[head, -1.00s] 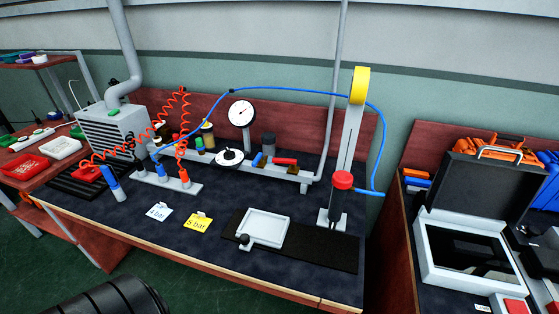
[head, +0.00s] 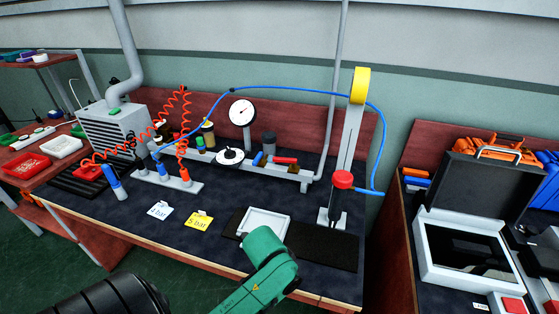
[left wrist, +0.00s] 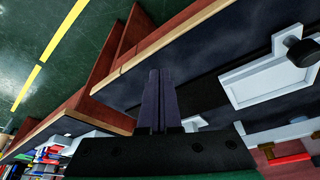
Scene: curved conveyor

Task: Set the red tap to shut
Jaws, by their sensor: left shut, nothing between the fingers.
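The red tap (head: 285,161) is a short red handle on the grey pipe rail at the back of the bench, in the head view. Its handle appears to lie along the rail, right of a blue tap handle (head: 257,158). My left gripper (left wrist: 159,75) shows in the left wrist view with its dark fingers together and empty, over the bench's front edge. It is well away from the red tap. In the head view a green link of my arm is at the front edge; the fingers are not visible there. My right gripper is not in view.
A white tray (head: 281,221) on a black mat stands behind my arm. A gauge (head: 241,112) and a black-and-white knob (head: 230,156) are near the taps. Yellow (head: 199,221) and white cards lie left.

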